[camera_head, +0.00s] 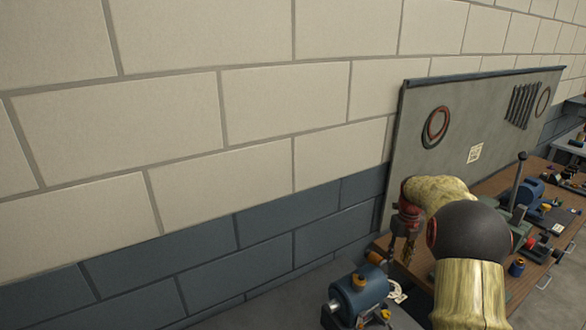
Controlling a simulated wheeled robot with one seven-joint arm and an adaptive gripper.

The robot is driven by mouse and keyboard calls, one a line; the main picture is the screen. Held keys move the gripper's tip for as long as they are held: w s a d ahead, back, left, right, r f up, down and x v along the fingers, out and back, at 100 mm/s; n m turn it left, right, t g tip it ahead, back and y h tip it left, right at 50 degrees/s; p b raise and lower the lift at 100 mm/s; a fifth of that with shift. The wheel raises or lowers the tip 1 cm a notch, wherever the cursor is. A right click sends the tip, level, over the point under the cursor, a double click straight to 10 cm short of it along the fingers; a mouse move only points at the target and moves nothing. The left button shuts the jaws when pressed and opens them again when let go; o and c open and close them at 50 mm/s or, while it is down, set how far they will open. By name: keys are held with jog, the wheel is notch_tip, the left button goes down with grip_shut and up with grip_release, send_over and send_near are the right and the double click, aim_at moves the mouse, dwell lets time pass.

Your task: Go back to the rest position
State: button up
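My arm shows at the lower right, in a yellowish sleeve with a large black round joint. It bends over to the left, and my gripper (402,247), small and dark below a red wrist part, hangs down at its far end. The fingers are too small and partly merged with the sleeve, so I cannot see whether they are apart or whether they hold anything. Just below and left of it is a blue cylindrical casing (360,292) with orange-brown parts, apart from my gripper in the picture. My arm hides part of the bench.
A wooden workbench (509,184) runs along the right, with a blue machine (530,192), a lever with a black knob (519,172) and several small parts. A grey board (455,118) with hung hoops and tools stands behind it. A bare block wall (200,120) fills the left.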

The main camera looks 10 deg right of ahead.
jog(key=s+a+r+n+t+b, duration=0.1)
jog(key=s+a+r+n+b, duration=0.2)
jog(key=s+a+r+n, duration=0.5)
jog(key=s+a+r+n+t+b, duration=0.25)
jog(key=s+a+r+n, duration=0.2)
jog(key=a+n, duration=0.6)
jog(key=s+a+f+n+b, duration=0.2)
jog(key=s+a+n, duration=0.2)
jog(key=s+n, duration=0.2)
jog(key=s+a+f+n+t+b, duration=0.1)
jog(key=s+a+f+n+b, duration=0.1)
jog(key=s+a+n, duration=0.2)
jog(key=s+a+f+n+t+b, duration=0.1)
jog(key=s+a+n, duration=0.3)
jog(key=s+n, duration=0.4)
jog(key=s+f+b, duration=0.1)
jog(key=s, duration=0.3)
jog(key=shift+a+f, duration=0.2)
jog(key=shift+f, duration=0.05)
